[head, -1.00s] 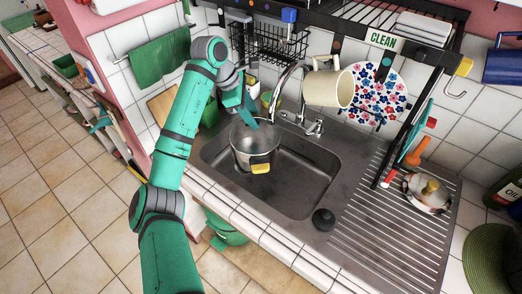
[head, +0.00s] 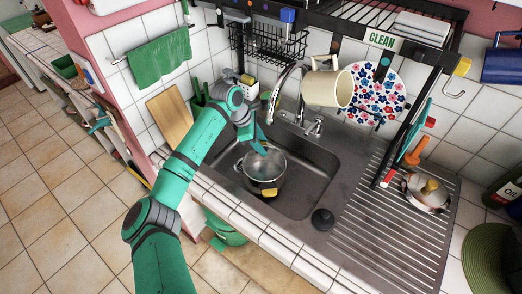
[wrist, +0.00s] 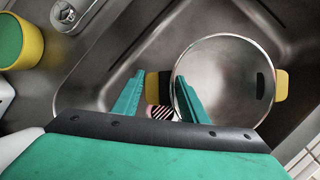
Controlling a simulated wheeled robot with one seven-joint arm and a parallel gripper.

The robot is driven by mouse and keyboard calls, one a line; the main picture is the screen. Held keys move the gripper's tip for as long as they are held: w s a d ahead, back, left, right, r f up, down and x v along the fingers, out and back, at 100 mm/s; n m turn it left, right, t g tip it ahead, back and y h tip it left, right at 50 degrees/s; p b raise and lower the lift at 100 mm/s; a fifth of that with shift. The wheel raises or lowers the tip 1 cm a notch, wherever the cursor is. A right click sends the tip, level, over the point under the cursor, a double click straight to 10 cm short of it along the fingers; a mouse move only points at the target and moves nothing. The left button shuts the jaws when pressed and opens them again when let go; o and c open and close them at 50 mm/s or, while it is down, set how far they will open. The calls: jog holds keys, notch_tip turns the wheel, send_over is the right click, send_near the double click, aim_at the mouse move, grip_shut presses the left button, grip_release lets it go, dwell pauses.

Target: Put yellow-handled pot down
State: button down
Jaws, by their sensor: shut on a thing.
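The yellow-handled pot (head: 264,181) is a steel pot with two yellow handles, low inside the sink basin (head: 309,190) in the head view. In the wrist view the pot (wrist: 222,75) is seen from above, with one yellow handle on its far right side. My gripper (wrist: 158,92) is shut on the near handle at the pot's rim, one finger on each side of it. In the head view my gripper (head: 259,146) reaches down to the pot's back rim. The pot looks upright. I cannot tell whether its base touches the basin floor.
The faucet (head: 298,95) stands behind the basin. A black stopper (head: 323,219) lies on the sink's front edge. A lidded pot (head: 426,192) sits on the drainboard (head: 385,225) at right. The basin's right part is clear.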

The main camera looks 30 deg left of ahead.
jog(key=f, duration=0.3)
jog(key=shift+s+a+f, duration=0.2)
jog(key=shift+a+f, duration=0.05)
jog(key=shift+a, duration=0.05)
jog(key=shift+d+f, duration=0.1)
jog(key=c, duration=1.1)
grip_release()
jog(key=v, duration=1.2)
jog(key=shift+w+d, duration=0.1)
